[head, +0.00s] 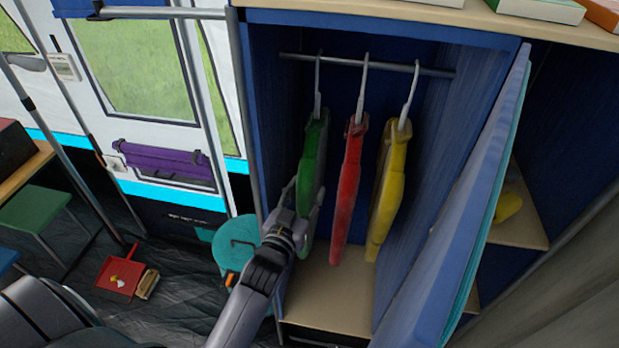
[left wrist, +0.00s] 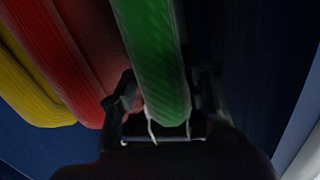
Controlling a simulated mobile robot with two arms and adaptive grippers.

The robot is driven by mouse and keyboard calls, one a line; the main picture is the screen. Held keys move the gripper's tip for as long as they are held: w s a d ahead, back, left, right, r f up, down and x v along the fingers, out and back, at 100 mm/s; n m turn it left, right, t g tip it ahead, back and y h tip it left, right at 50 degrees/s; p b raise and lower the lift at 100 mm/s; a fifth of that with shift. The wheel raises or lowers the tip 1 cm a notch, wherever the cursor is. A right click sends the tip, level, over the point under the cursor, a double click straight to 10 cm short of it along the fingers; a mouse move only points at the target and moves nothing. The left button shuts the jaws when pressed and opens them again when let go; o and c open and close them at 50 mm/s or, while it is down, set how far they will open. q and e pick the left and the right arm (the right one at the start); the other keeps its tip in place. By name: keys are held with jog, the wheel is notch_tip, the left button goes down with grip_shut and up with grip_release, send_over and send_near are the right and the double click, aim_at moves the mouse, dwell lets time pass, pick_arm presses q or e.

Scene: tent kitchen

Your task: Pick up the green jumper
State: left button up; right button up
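The green jumper (head: 312,165) hangs from a white hanger on the rail, leftmost of the jumpers in the blue wardrobe. My left gripper (head: 303,195) is at its lower part, with one finger on each side. In the left wrist view the green jumper (left wrist: 155,60) passes between the spread fingers of the left gripper (left wrist: 167,90). A small gap shows beside the right finger; whether the left finger touches the cloth is unclear. My right gripper is not in view.
A red jumper (head: 346,190) and a yellow jumper (head: 388,190) hang to the right on the same rail (head: 430,70). The open wardrobe door (head: 465,220) stands at the right. A teal round stool (head: 237,240) and a red dustpan (head: 118,277) are at the left.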

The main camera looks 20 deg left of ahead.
pick_arm(q)
grip_shut()
dwell(0.3)
jog(key=shift+r, duration=0.1)
